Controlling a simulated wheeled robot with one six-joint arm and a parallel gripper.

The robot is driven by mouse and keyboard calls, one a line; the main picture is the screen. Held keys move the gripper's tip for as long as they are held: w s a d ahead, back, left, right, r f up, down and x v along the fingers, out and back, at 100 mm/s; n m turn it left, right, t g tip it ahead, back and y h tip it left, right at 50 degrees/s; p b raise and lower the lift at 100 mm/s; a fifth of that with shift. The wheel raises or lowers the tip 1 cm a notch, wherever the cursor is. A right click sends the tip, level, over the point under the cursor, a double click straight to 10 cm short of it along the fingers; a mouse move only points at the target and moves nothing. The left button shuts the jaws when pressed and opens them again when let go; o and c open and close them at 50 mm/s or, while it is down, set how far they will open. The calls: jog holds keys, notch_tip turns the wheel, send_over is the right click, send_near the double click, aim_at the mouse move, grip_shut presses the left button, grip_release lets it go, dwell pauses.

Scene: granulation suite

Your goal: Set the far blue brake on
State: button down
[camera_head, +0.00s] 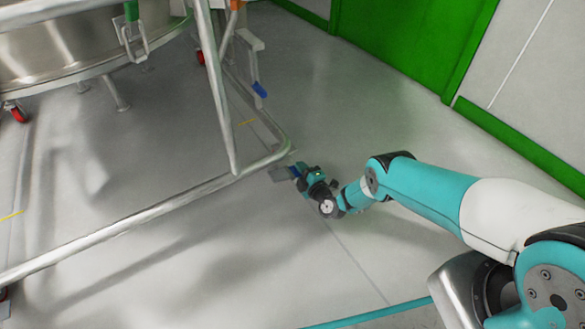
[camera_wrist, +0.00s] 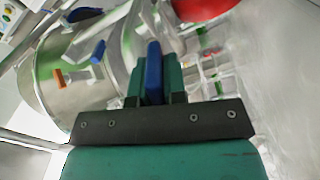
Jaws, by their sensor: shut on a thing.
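In the wrist view my gripper (camera_wrist: 154,88) has its green fingers shut on a blue brake pedal (camera_wrist: 153,66), which stands upright between them. In the head view my gripper (camera_head: 292,173) is low at the right corner of the steel frame, where the held pedal is mostly hidden. Another blue brake pedal (camera_head: 260,90) hangs at a caster farther back, clear of my gripper. Other blue parts show in the wrist view, one at left (camera_wrist: 98,52) and one near the top (camera_wrist: 82,14). I cannot tell which pedal is the far brake.
A steel tubular frame (camera_head: 150,219) crosses beside my gripper, under a large steel vessel (camera_head: 60,45). A red wheel (camera_wrist: 205,8) is close above the fingers in the wrist view. Open grey floor (camera_head: 370,110) lies right, up to a green door (camera_head: 415,40).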

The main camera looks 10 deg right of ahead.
jog(key=c, duration=1.2)
grip_release()
jog(key=shift+s+d+r+p, duration=0.15)
jog(key=shift+s+d+p, duration=0.05)
jog(key=shift+s+p, duration=0.4)
jog(key=shift+p+v, duration=4.7)
jog(key=shift+v, duration=3.35)
